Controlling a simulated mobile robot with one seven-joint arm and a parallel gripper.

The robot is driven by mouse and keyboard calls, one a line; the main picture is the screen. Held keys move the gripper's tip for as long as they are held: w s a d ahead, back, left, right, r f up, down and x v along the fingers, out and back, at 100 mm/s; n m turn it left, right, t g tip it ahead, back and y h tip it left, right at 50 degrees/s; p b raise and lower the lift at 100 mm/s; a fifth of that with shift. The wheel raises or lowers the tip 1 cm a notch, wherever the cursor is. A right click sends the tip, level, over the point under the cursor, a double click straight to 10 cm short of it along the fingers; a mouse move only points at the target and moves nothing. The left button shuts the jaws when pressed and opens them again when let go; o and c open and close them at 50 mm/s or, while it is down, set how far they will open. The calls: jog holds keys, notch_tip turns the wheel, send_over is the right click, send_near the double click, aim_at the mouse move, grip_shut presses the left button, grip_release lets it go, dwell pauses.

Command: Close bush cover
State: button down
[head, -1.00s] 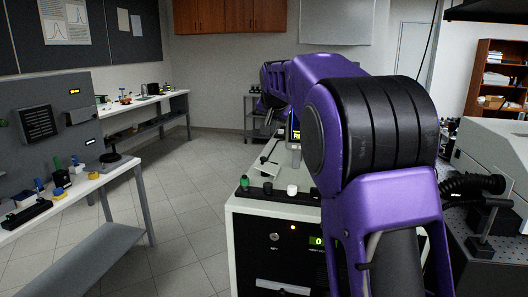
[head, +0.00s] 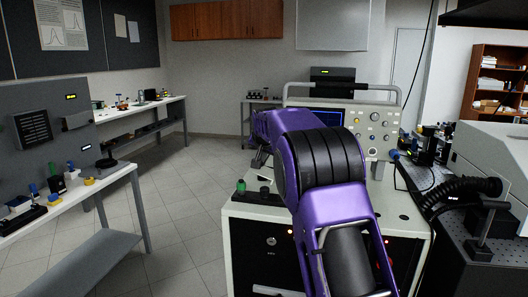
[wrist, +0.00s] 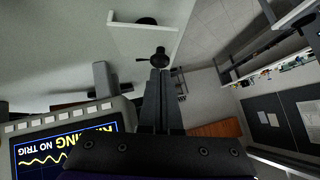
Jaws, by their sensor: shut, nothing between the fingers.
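My gripper (wrist: 162,100) shows in the wrist view as two dark fingers closed together with nothing between them. In the head view it is hidden behind my purple arm. A small black knob-like part with a side lever (wrist: 160,58) appears just past the fingertips; I cannot tell whether they touch it. Beyond it is a pale plate (wrist: 135,36) with a dark round spot. I cannot clearly identify the bush cover in either view, nor tell whether it is open or closed.
An oscilloscope (head: 367,125) stands on the white cart (head: 245,212); its screen (wrist: 65,150) is close beside my gripper. A green-topped part (head: 240,187) sits at the cart's left edge. A bench (head: 65,208) stands left, optical equipment right. Open floor lies between bench and cart.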

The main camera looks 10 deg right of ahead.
dwell(0.3)
jog(key=shift+w+a+r+g+h+p, duration=0.15)
jog(key=shift+a+g+h+p, duration=0.25)
jog(key=shift+p, duration=0.65)
jog(key=shift+w+a+f+n+p, duration=0.1)
jog(key=shift+a+f+n+p, duration=0.1)
jog(key=shift+a+n+p, duration=0.3)
jog(key=shift+w+a+f+h+p, duration=0.25)
jog(key=shift+a+f+h+p, duration=0.15)
jog(key=shift+h+p, duration=0.45)
jog(key=shift+f+n+g+h+p, duration=0.25)
jog(key=shift+f+n+g+p, duration=0.05)
jog(key=shift+f, duration=0.15)
